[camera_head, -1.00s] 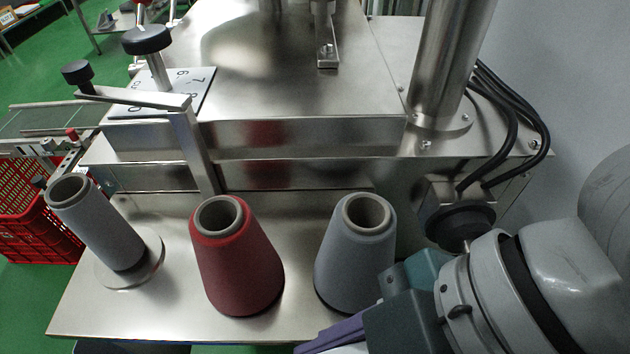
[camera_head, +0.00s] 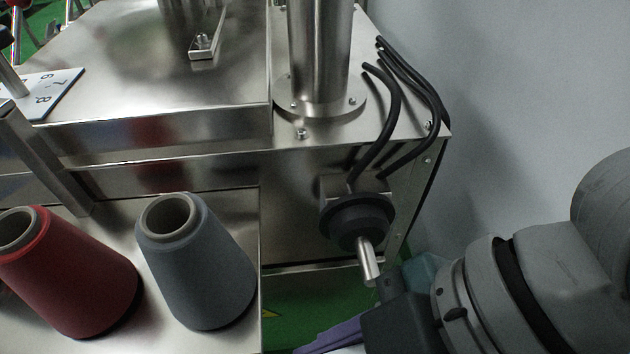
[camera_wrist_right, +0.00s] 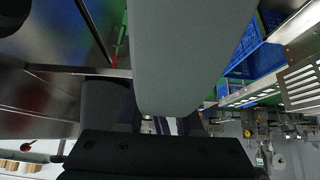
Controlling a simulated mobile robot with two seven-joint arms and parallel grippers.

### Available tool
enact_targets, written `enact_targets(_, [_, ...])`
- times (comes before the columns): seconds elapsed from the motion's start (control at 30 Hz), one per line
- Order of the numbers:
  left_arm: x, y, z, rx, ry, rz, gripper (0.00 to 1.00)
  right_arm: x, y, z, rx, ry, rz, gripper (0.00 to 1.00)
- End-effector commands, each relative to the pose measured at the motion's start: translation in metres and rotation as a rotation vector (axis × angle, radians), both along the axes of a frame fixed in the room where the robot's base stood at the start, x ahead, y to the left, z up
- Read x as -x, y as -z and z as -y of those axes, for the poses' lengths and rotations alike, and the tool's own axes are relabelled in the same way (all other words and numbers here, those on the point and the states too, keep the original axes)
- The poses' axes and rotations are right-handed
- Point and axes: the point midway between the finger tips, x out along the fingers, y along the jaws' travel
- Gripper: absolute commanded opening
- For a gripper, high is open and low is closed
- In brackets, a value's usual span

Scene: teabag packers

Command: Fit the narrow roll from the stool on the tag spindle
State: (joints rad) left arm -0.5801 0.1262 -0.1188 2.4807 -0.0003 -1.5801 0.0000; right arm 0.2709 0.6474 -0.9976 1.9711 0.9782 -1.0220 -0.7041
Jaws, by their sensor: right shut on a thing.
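The tag spindle (camera_head: 368,262) is a short bare metal peg. It juts from a round black hub (camera_head: 361,222) on the right side of the steel machine. My right gripper (camera_head: 392,312) is just below and right of the peg, its fingertips hidden. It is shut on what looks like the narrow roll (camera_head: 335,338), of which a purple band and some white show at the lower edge. In the right wrist view white and purple stripes show between the fingers of the gripper (camera_wrist_right: 165,125), below a broad grey surface (camera_wrist_right: 185,50). My left gripper is out of view.
A red cone (camera_head: 70,275) and a grey cone (camera_head: 200,265) stand on the steel shelf left of the spindle. Black cables (camera_head: 395,110) loop above the hub. A steel column (camera_head: 318,60) rises behind. A grey wall closes off the right.

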Motion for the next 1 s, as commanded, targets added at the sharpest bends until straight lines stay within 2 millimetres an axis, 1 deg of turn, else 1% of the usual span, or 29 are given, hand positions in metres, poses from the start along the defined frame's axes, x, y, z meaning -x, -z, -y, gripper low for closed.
enact_targets(0.33, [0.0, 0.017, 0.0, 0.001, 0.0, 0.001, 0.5, -0.036, 0.002, -0.001, 0.0, 0.002, 0.006, 0.0])
enact_targets(0.5, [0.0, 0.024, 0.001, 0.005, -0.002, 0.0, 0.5, -0.049, 0.002, -0.002, 0.001, 0.002, 0.004, 0.0])
enact_targets(0.7, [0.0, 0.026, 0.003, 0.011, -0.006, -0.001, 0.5, -0.057, 0.0, -0.002, -0.001, 0.0, 0.004, 0.0])
enact_targets(1.0, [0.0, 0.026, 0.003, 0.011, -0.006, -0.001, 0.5, -0.058, -0.001, -0.002, -0.001, 0.0, 0.002, 0.0])
